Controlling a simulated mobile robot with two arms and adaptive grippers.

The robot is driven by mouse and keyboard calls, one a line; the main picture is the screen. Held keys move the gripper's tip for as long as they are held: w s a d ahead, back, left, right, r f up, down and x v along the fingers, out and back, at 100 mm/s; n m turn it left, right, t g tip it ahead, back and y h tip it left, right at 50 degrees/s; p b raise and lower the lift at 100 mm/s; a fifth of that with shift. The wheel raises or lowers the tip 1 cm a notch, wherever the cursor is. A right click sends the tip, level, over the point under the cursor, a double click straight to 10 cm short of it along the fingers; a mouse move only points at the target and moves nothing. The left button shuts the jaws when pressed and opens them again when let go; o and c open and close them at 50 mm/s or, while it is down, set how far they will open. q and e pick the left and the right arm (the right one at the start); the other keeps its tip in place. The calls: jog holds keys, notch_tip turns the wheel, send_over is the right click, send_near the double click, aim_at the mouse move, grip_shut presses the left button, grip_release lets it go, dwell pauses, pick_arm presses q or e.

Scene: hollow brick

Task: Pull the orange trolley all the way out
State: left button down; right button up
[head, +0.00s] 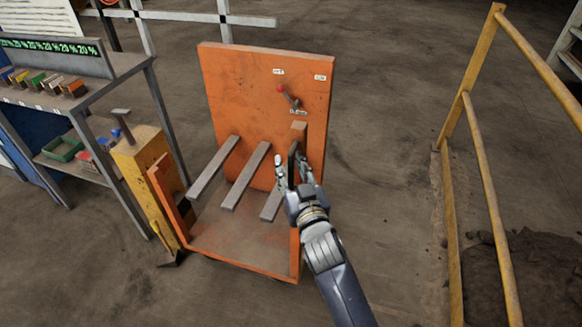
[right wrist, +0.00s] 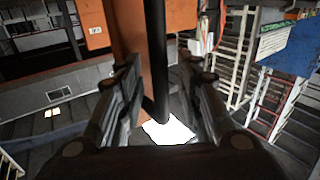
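The orange trolley (head: 260,110) stands on the floor in the middle of the head view, with a tall back panel, a low base and several grey bars across it. A dark upright handle (head: 293,158) is at its right side. My right gripper (head: 292,170) is at this handle. In the right wrist view the dark handle (right wrist: 156,60) stands between the two spread fingers (right wrist: 157,95), with gaps on both sides. The gripper looks open around the handle, not closed on it. My left gripper is not in view.
A yellow post (head: 145,165) stands close against the trolley's left side. A grey workbench (head: 118,65) with coloured bricks is further left. A yellow railing (head: 480,130) runs along the right. The floor between trolley and railing is clear.

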grip_shut()
jog(key=s+d+p, duration=0.3)
jog(key=s+d, duration=0.1)
jog(key=d, duration=0.8)
jog(key=s+d+p, duration=0.3)
jog(key=d, duration=0.9)
jog(key=s+d+p, duration=0.3)
jog(key=s+d, duration=0.1)
jog(key=d, duration=0.8)
jog(key=shift+s, duration=0.35)
jog(key=shift+f, duration=0.1)
grip_release()
jog(key=shift+d, duration=0.1)
